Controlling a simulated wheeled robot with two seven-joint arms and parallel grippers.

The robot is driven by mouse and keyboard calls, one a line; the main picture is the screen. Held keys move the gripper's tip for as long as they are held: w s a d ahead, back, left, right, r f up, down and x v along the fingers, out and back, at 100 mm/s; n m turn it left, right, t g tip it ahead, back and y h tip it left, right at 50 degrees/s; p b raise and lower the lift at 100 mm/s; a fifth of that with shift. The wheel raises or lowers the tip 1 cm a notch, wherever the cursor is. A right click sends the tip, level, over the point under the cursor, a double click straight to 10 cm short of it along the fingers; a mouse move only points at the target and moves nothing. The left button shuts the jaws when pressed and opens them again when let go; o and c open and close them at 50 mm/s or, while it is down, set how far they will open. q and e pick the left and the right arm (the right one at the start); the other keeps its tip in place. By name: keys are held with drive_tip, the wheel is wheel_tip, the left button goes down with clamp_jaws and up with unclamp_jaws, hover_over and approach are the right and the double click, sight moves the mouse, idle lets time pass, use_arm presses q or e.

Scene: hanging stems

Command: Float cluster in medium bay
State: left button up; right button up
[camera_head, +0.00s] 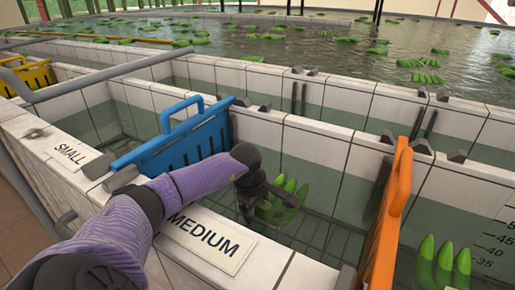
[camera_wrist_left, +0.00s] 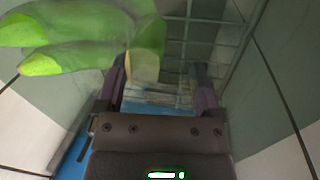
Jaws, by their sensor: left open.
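A green banana cluster (camera_head: 283,200) is inside the medium bay (camera_head: 315,150), which lies behind the "MEDIUM" sign (camera_head: 208,238). My left gripper (camera_head: 250,203) reaches down into this bay, immediately left of the cluster and partly covering it. In the left wrist view, the cluster (camera_wrist_left: 85,38) fills the upper left, with its pale cut crown close beside the left finger. The left gripper (camera_wrist_left: 160,80) is open, with nothing clearly between its fingers. I cannot tell whether the crown touches the finger. My right gripper is not in view.
A blue gate (camera_head: 180,145) bounds the bay on the left and an orange gate (camera_head: 390,215) on the right. Green fruit (camera_head: 444,264) stands in the right-hand bay. A large pool (camera_head: 310,48) with several floating clusters lies behind the tiled walls.

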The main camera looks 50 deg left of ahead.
use_arm(q)
drive_tip(key=shift+s+d+f, duration=0.1)
drive_tip(key=shift+d+f, duration=0.25)
drive_tip(key=shift+f, duration=0.3)
drive_tip(key=shift+r, duration=0.15)
wheel_tip(320, 180, up, 26)
drive_tip(key=s+p, duration=0.1)
drive_tip(key=p, duration=1.8)
drive_tip(key=shift+s+a+r+p, duration=0.15)
drive_tip(key=shift+a+r+p, duration=0.05)
drive_tip(key=shift+a+p, duration=0.1)
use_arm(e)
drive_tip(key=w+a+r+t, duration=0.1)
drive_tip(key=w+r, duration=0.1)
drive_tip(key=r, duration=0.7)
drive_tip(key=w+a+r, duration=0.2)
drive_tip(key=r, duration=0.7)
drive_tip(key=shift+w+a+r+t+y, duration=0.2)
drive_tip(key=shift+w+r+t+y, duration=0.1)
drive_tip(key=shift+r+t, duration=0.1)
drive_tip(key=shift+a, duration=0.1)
